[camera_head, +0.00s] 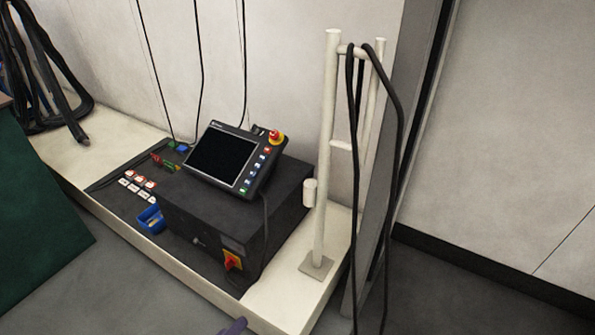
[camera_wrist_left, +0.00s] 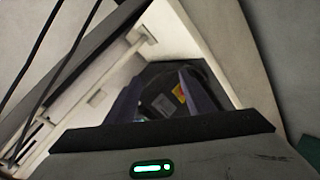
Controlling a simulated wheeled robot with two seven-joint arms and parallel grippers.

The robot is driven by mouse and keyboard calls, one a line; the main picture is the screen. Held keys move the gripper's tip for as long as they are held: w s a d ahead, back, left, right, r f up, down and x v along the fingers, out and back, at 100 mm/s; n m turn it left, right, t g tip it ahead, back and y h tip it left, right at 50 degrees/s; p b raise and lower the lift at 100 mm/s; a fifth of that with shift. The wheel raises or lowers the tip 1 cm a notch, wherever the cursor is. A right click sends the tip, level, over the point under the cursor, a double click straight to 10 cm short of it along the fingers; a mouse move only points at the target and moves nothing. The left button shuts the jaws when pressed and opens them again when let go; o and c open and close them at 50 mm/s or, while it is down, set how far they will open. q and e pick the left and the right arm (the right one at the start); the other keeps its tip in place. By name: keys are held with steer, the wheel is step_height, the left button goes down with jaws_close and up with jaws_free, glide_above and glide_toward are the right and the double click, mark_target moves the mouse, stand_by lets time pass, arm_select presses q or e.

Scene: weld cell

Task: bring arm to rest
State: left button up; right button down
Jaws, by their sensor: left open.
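In the head view only a small purple-grey tip of my left gripper (camera_head: 234,327) shows at the bottom edge, in front of the bench. In the left wrist view my left gripper (camera_wrist_left: 165,95) has its two dark purple fingers spread apart. A dark shape with a yellow patch shows behind them, and I see nothing held between them. The rest of my left arm is out of the head view. My right gripper is in neither view.
A pale bench (camera_head: 284,300) carries a black control box (camera_head: 215,215), a tilted teach pendant (camera_head: 232,158), a blue bin (camera_head: 152,219) and several small red-and-white blocks. A white post frame (camera_head: 327,150) with hanging black cables (camera_head: 392,150) stands at the right. Grey floor (camera_head: 440,295) is clear.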

arm_select(q)
steer(key=s+a+r+m+g+y, duration=0.55)
steer(key=s+r+m+g, duration=0.35)
steer(key=s, duration=0.5)
steer(key=w+d+f+t+h+b, duration=0.5)
steer(key=w+d+f+b, duration=0.2)
steer(key=d+f+b, duration=0.4)
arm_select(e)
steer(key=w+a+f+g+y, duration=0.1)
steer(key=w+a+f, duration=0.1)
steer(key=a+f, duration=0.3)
arm_select(q)
steer(key=s+a+r+t+y+p, duration=0.1)
steer(key=a+r+p, duration=0.4)
steer(key=r+p, duration=0.8)
steer(key=s+y+p, duration=0.1)
steer(key=p, duration=0.8)
steer(key=shift+s+a+r+n+p, duration=0.15)
steer(key=shift+r+n+p, duration=0.05)
steer(key=shift+n+p, duration=0.1)
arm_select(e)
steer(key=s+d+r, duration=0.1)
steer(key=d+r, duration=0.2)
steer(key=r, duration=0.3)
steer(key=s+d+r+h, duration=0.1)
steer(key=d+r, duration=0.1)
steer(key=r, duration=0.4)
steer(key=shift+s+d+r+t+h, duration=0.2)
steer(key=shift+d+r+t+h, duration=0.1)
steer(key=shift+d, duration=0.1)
